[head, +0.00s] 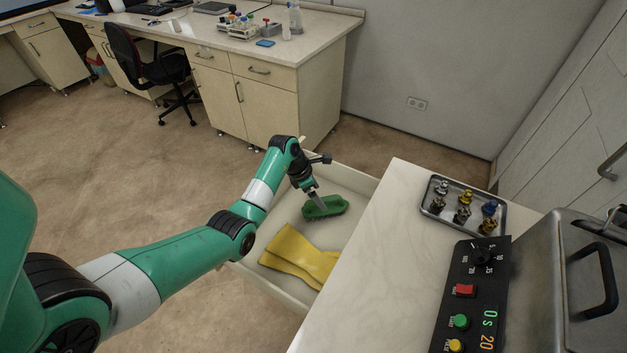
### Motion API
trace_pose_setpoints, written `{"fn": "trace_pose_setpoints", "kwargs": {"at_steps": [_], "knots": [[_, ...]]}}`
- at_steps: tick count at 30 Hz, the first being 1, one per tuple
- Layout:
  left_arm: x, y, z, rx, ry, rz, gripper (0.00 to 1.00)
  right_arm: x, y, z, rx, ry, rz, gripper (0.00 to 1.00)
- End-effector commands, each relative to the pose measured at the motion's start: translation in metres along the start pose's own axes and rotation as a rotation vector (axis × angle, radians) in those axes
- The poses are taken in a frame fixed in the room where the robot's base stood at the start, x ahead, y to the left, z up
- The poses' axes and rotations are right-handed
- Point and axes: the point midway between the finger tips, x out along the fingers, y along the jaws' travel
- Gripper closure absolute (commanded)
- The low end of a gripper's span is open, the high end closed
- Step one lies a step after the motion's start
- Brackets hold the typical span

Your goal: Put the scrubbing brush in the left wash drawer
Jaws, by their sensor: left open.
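The green scrubbing brush (328,207) lies inside the open wash drawer (352,178), towards its far end. My left gripper (317,201) reaches down over the drawer, with its fingertips at the brush's left end. It is open; I cannot tell whether its fingers touch the brush. Yellow gloves (298,255) lie in the drawer on the near side of the brush. My right gripper is out of view.
A pale countertop (385,235) borders the drawer on the right. It carries a metal tray (480,190) of small parts, a black control panel (474,280) and a metal machine (570,270). A lab bench (300,45) and chair (150,65) stand behind; floor between is clear.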

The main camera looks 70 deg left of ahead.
Motion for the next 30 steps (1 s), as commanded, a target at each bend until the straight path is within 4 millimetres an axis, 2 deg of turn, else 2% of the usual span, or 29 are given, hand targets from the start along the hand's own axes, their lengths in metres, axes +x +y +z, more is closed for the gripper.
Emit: {"fn": "trace_pose_setpoints", "kwargs": {"at_steps": [1,6,20,23,26,27,29,30], "knots": [[-0.018,0.000,0.002,-0.001,-0.001,0.002,0.00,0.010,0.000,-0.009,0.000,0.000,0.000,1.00],[-0.042,0.001,0.001,-0.001,0.000,0.001,0.00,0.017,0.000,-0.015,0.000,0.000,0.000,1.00],[-0.046,0.000,0.003,0.003,-0.011,0.001,0.00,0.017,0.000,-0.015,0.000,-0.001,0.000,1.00],[-0.052,-0.004,0.035,0.021,-0.113,0.014,0.00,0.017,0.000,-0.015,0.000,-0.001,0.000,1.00],[-0.076,-0.020,0.106,0.054,-0.353,0.023,0.00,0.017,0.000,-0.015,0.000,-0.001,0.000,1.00],[-0.093,-0.032,0.142,0.065,-0.483,0.017,0.00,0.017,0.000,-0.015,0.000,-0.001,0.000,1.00],[-0.130,-0.056,0.197,0.072,-0.699,-0.014,0.00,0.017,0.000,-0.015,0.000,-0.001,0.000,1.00],[-0.160,-0.075,0.229,0.071,-0.846,-0.048,0.00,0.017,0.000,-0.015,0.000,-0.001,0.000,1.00]]}}
